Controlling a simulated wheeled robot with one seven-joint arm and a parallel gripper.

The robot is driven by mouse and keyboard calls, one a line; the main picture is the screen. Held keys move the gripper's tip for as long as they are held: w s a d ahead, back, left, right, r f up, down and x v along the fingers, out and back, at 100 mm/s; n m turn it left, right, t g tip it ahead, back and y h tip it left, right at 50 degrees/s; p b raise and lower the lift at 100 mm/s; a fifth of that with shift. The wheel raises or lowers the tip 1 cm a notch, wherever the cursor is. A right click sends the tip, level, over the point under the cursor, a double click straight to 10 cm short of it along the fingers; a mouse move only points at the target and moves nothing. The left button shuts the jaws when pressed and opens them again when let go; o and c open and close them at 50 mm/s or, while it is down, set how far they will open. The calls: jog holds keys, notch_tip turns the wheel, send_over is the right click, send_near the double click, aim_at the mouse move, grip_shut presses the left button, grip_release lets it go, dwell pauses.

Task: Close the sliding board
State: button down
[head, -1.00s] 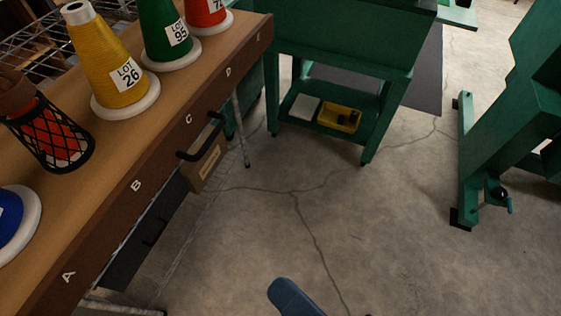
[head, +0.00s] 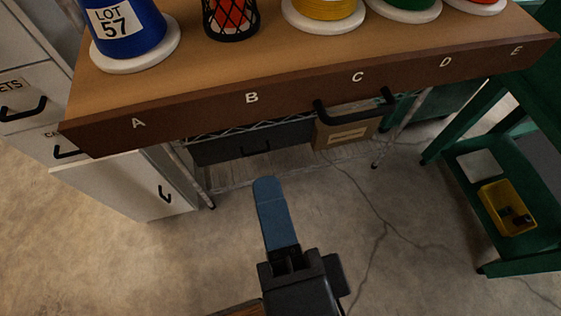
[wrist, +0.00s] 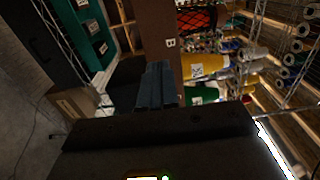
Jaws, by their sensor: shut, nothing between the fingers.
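The board (head: 210,110) is a long wooden top with a dark brown front edge lettered A to E. A black bar handle (head: 355,108) sticks out from its front below the C. I cannot tell how far the board is slid out. My gripper (head: 266,184) has blue fingers pressed together, empty, over the floor in front of the board and left of the handle. In the wrist view the shut fingers (wrist: 157,72) point toward the brown front edge (wrist: 157,30), which shows sideways. The fingers look apart from the board.
On the board stand a blue spool (head: 128,28), a black mesh holder with red inside (head: 231,18), a yellow cone (head: 325,8) and others. Beneath are a dark drawer (head: 250,142) and a cardboard box (head: 345,132). White cabinets (head: 125,185) stand left, a green cart (head: 500,255) right. Floor between is clear.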

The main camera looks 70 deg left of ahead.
aim_at(246, 108)
jog(key=a, duration=0.3)
jog(key=a+p, duration=0.1)
jog(key=a, duration=0.2)
jog(key=a+p, duration=0.1)
jog(key=a, duration=0.2)
jog(key=shift+w+a, duration=0.3)
jog(key=shift+w, duration=0.05)
jog(key=w+a+p, duration=0.2)
jog(key=a, duration=2.2)
jog(key=shift+a+p, duration=0.2)
jog(key=shift+p, duration=0.1)
jog(key=shift+r, duration=0.2)
